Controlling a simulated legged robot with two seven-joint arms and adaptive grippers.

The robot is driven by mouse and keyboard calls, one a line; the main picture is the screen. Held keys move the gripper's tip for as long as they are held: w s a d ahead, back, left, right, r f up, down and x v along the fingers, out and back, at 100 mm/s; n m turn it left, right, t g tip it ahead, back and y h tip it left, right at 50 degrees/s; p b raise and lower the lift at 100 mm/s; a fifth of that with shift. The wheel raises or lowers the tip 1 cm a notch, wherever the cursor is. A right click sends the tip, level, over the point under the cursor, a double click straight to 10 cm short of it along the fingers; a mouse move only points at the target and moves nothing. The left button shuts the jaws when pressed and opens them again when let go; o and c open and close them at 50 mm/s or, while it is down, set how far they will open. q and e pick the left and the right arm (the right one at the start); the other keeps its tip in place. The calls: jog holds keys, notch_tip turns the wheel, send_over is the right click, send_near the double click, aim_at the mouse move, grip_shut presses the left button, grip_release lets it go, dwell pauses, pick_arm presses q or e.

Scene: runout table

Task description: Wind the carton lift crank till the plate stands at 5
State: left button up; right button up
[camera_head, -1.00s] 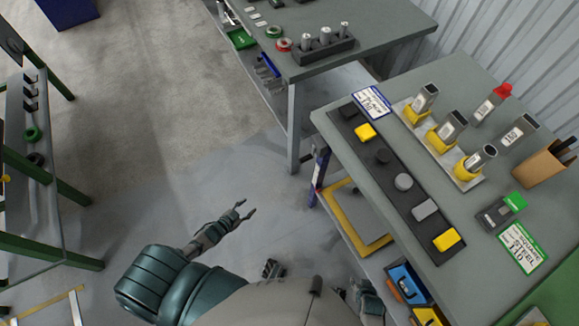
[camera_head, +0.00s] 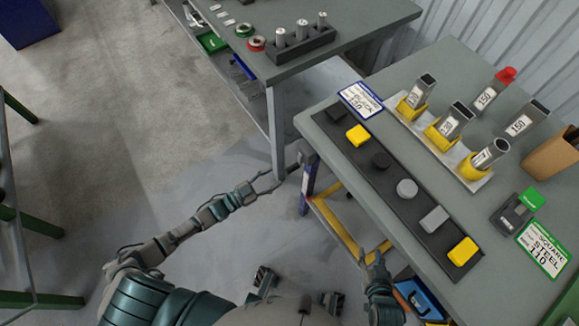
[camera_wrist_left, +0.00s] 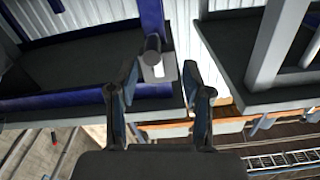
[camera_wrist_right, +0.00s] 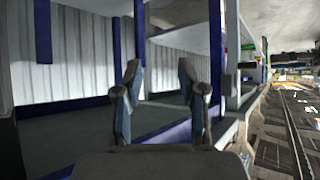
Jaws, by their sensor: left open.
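A dark round-ended handle (camera_wrist_left: 152,44) with a light grey piece (camera_wrist_left: 153,68) below it shows in the left wrist view, against a blue post (camera_wrist_left: 153,18); it looks like the crank. In the head view a small dark knob (camera_head: 301,158) shows by the near-left corner of the right table, above a blue post (camera_head: 308,185). My left gripper (camera_head: 281,176) is open and empty, just left of that post. In its wrist view the handle lies between and beyond the fingertips (camera_wrist_left: 160,75), apparently untouched. My right gripper (camera_head: 376,256) is open and empty beside the table's front edge. I cannot make out the scale reading.
The right table (camera_head: 455,75) carries a dark strip of blocks (camera_head: 395,188), a rack with several tubes (camera_head: 440,150), and signs. A yellow-edged frame (camera_head: 338,230) lies low beneath it. Another table (camera_head: 350,35) stands behind. Open floor (camera_head: 130,120) lies to the left.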

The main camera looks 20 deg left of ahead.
aim_at(299, 165)
pick_arm(q)
jog(key=x, duration=0.3)
jog(key=d+x, duration=0.1)
jog(key=x, duration=0.1)
jog(key=s+b+x, duration=0.1)
jog(key=x, duration=0.2)
jog(key=shift+w+d+r, duration=0.15)
jog(key=shift+w+d, duration=0.05)
jog(key=shift+d, duration=0.25)
jog(key=shift+w, duration=0.15)
jog(key=shift+a, duration=0.8)
jog(key=shift+c, duration=1.4)
jog(key=shift+d, duration=0.2)
jog(key=c, duration=0.4)
jog(key=shift+d, duration=0.2)
grip_shut()
jog(key=shift+d+r, duration=0.15)
jog(key=shift+d, duration=0.05)
pick_arm(e)
jog(key=w+r+t, duration=0.2)
jog(key=w, duration=0.1)
jog(key=shift+d+r+t+y, duration=0.1)
jog(key=shift+r+t+y, duration=0.25)
jog(key=shift+t+y, duration=0.05)
